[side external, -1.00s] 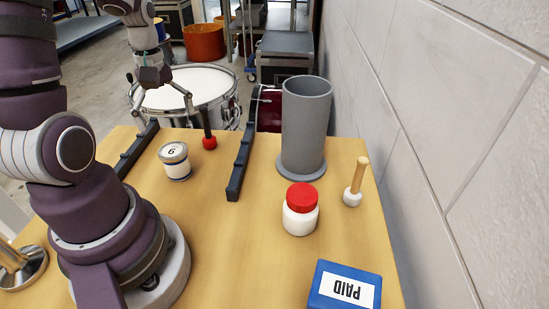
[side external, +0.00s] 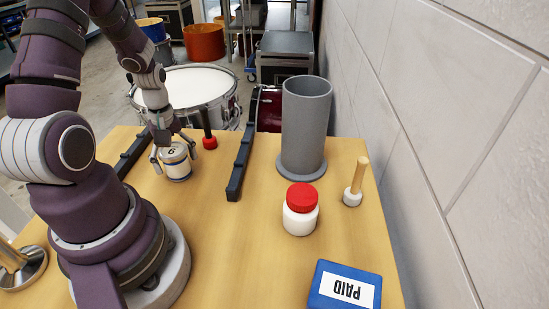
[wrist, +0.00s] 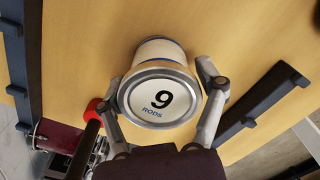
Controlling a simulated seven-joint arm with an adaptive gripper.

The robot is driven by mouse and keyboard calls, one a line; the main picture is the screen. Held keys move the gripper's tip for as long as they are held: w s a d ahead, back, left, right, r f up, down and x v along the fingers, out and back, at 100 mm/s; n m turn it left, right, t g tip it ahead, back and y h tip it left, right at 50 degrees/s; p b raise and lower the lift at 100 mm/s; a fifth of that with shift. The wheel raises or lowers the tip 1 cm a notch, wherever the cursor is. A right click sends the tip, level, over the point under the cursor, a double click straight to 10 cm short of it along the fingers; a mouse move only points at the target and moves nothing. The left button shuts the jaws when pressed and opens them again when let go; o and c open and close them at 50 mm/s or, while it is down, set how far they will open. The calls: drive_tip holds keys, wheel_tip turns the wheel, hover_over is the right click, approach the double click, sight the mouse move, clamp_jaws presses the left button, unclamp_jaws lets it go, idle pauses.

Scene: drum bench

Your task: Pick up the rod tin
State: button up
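The rod tin (side external: 177,167) is a small white tin with a blue band, standing upright on the wooden bench. The fingers look open, close beside the tin; firm contact is not visible.
Dark notched rails (side external: 241,162) (side external: 137,151) lie on both sides of the tin. A red-headed mallet (side external: 210,142) is close behind it.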

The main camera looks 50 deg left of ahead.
drive_tip(key=c, duration=0.8)
drive_tip(key=shift+r, duration=0.1)
